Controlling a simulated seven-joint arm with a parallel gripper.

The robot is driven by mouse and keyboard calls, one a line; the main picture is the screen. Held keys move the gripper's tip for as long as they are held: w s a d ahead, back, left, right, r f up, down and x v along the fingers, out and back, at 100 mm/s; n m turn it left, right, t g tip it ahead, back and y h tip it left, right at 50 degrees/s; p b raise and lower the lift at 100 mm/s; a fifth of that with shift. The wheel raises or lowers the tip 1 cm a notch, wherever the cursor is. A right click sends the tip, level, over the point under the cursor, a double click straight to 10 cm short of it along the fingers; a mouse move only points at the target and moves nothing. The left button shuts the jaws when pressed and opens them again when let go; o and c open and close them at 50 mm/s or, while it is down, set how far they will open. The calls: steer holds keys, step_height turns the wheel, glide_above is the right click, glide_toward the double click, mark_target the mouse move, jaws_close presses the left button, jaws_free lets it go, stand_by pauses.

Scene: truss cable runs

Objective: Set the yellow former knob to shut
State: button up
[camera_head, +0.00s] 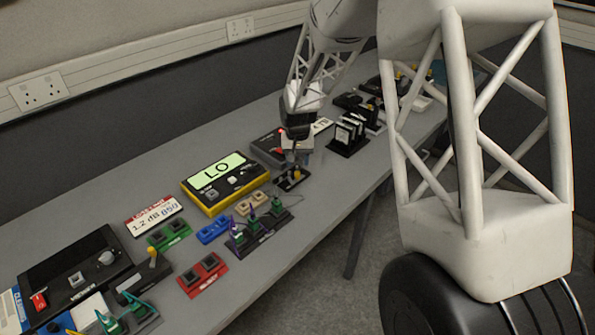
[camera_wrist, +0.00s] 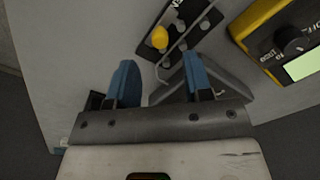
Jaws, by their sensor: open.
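A yellow knob (camera_wrist: 158,38) stands on a narrow black base (camera_wrist: 178,30) in the wrist view. In the head view the same base (camera_head: 285,184) sits on the bench, with the yellow knob (camera_head: 297,172) partly hidden close under my gripper (camera_head: 293,158). In the wrist view my gripper (camera_wrist: 158,75) has its two blue fingers spread wide with nothing between them. The knob lies just beyond the fingertips, between their lines, and appears apart from both. I cannot read the knob's set position or any marks for shut.
A yellow tester with a green screen reading LO (camera_head: 225,181) lies left of the base; its corner shows in the wrist view (camera_wrist: 262,25). A dark grey box (camera_head: 268,150) stands behind, and a black rack (camera_head: 348,138) to the right.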

mark_target(297, 172)
steer(key=shift+f, duration=2.45)
jaws_close()
